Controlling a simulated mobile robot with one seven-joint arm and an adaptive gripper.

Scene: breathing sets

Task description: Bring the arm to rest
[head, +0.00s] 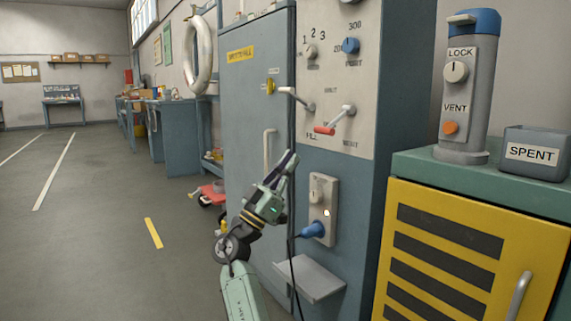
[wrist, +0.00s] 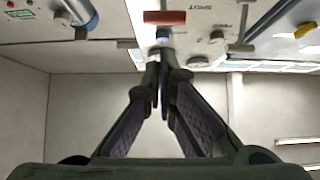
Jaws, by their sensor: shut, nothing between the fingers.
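My gripper (head: 284,167) is shut and empty, its fingers pointing up in front of the blue-grey cabinet (head: 240,111). In the head view it stands left of the control panel's lower part and close to the cabinet's door handle (head: 269,148). I cannot tell the exact gap. In the wrist view the closed fingertips (wrist: 157,75) meet in the middle, below a red-handled lever (wrist: 165,18). That red lever also shows in the head view (head: 325,130) on the panel, apart from the fingers.
A blue plug (head: 313,230) with a black cable sits in an outlet below the panel. A grey shelf (head: 308,280) juts out beneath it. A yellow cabinet (head: 450,215) stands right, bearing a grey cylinder (head: 466,90) and a SPENT bin (head: 535,150). Open floor (head: 90,240) lies left.

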